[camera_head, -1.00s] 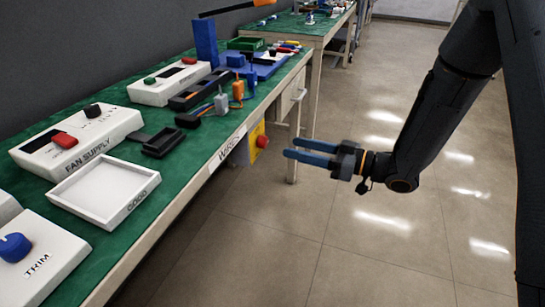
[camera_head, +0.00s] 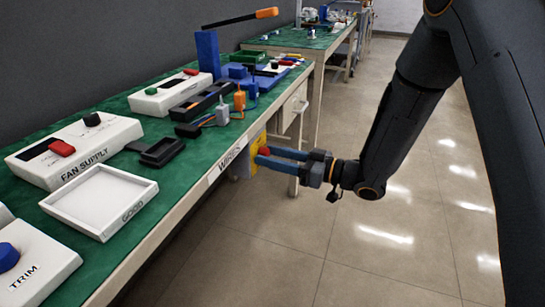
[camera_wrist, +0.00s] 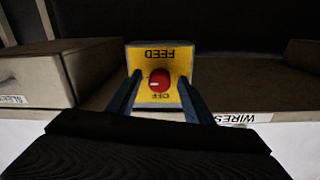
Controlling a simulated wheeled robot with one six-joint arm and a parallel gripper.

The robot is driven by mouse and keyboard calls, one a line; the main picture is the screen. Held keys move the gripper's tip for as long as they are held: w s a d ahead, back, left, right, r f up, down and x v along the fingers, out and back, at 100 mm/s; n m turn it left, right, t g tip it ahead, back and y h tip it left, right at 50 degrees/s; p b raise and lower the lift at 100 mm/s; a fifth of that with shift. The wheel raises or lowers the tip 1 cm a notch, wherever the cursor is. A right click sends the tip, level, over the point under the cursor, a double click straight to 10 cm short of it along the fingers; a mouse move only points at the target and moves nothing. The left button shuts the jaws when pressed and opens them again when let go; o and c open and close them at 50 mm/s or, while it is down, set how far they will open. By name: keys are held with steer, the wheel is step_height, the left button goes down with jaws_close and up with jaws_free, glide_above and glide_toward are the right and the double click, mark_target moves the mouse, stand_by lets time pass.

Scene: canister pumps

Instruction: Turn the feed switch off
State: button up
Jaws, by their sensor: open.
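The feed switch is a yellow-faced box (camera_wrist: 178,62) with a red round knob (camera_wrist: 159,80), fixed under the table's front edge. In the wrist view its face reads FEED and OFF upside down, and the knob has a light mark pointing to the left. My gripper (camera_head: 262,156) is open, with two blue fingers. In the wrist view the fingers (camera_wrist: 160,95) reach toward the box, one on each side of the knob. I cannot tell whether they touch it. In the head view the fingers partly cover the yellow box (camera_head: 256,143) and the knob.
The green-topped table (camera_head: 190,152) runs along the left, its edge above my gripper. On it are the FAN SUPPLY box (camera_head: 75,150), a white GOOD tray (camera_head: 100,200) and the TRIM box (camera_head: 35,262). A drawer unit (camera_wrist: 75,75) is left of the switch. The floor right is clear.

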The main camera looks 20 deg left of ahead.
steer(key=shift+c, duration=0.4)
steer(key=c, duration=1)
steer(key=shift+n, duration=0.3)
steer(key=n, duration=0.3)
steer(key=shift+n, duration=0.4)
steer(key=n, duration=0.4)
steer(key=shift+f+n, duration=0.1)
steer(key=shift+n, duration=0.2)
steer(key=n, duration=0.4)
steer(key=shift+w, duration=0.1)
steer(key=shift+d+n+b, duration=0.1)
steer(key=shift+n+b, duration=0.75)
steer(key=shift+n, duration=1.75)
steer(key=shift+g, duration=0.3)
